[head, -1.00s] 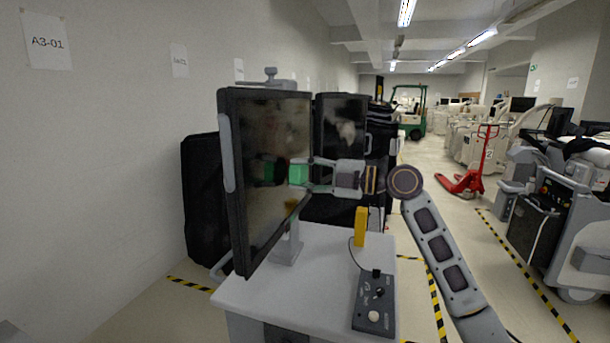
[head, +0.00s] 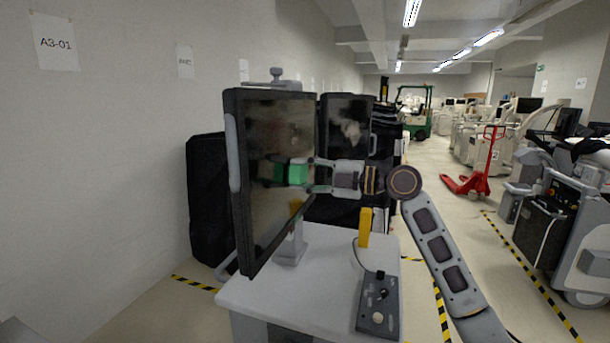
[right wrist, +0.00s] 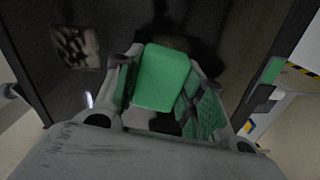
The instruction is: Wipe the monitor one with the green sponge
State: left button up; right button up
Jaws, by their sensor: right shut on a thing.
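The monitor (head: 270,215) stands upright on a white cart, its dark, smudged screen turned to the right. My right gripper (head: 316,174) reaches in from the right and is shut on the green sponge (head: 297,173). The sponge is at the screen, around the middle of its height; whether it presses on the glass I cannot tell for sure. In the right wrist view the sponge (right wrist: 162,78) sits between the two fingers, with the dark screen (right wrist: 120,20) behind it. My left gripper is not in view.
The white cart top (head: 320,262) carries a yellow block (head: 365,227) and a grey control box (head: 378,305) with a cable. A second monitor (head: 346,120) stands close behind. A red pallet jack (head: 480,175) and other carts stand at the right, beyond an open aisle.

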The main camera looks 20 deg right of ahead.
aim_at(291, 156)
jog(key=shift+w+d, duration=0.1)
jog(key=shift+w, duration=0.05)
jog(key=shift+w+d+b, duration=0.35)
jog(key=shift+w+d, duration=0.15)
jog(key=shift+w, duration=0.3)
jog(key=shift+w+d+b, duration=0.3)
jog(key=shift+w+d, duration=0.2)
jog(key=shift+w, duration=0.25)
jog(key=shift+r, duration=0.1)
jog(key=shift+r+p, duration=0.35)
jog(key=shift+r, duration=0.6)
jog(key=shift+s+a+f, duration=0.1)
jog(key=shift+a, duration=0.05)
jog(key=shift+s+a+b, duration=0.2)
jog(key=shift+s+b, duration=0.15)
jog(key=shift+b, duration=0.1)
jog(key=shift+s+a+b, duration=0.35)
jog(key=shift+s+a, duration=0.1)
jog(key=shift+s, duration=0.2)
jog(key=shift+s+a+b, duration=0.3)
jog(key=shift+s+a, duration=0.1)
jog(key=shift+s, duration=0.2)
jog(key=shift+r+p, duration=0.5)
jog(key=shift+r, duration=0.6)
